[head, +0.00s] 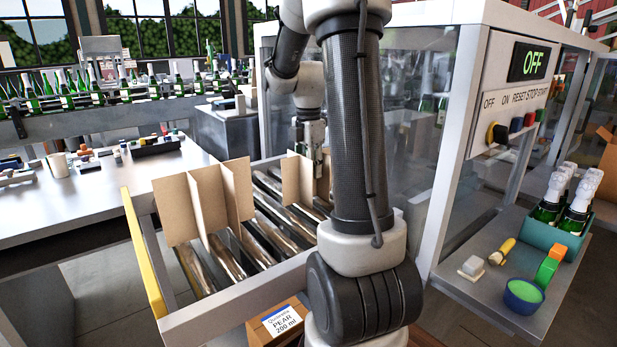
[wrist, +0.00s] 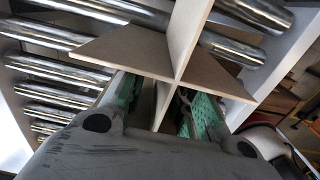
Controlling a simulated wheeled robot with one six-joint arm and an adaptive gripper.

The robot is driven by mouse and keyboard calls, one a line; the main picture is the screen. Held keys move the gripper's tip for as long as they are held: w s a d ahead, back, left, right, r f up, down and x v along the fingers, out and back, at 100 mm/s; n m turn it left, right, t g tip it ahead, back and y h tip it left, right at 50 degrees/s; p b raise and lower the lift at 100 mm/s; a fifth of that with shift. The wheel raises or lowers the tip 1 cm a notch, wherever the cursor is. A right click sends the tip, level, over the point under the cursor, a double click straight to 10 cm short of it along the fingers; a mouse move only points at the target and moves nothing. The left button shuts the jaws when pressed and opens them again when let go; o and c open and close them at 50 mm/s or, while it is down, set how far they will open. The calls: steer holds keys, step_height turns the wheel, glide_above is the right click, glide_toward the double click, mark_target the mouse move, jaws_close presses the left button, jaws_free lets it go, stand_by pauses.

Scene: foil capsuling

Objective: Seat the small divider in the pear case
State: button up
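A small brown cardboard divider (head: 291,181) of crossed panels stands on the roller conveyor, partly behind my arm. It fills the middle of the wrist view (wrist: 120,51). My gripper (head: 313,150) is at this divider; in the wrist view its green-padded fingers (wrist: 162,92) lie on both sides of one panel. They look apart, with a gap beside the left finger; contact on the right side is unclear. The pear case (head: 282,322), a cardboard box labelled PEAR 200 ml, is low at the front. Its inside is mostly hidden by the conveyor frame and my arm.
A larger cardboard divider (head: 208,203) stands on the rollers to the left. The conveyor has a pale side rail (head: 225,300) and a yellow end bar (head: 143,250). A glass-walled machine (head: 440,140) stands close on the right. A side shelf holds bottles and a blue-green bowl (head: 524,294).

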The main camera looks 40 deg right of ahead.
jaws_close()
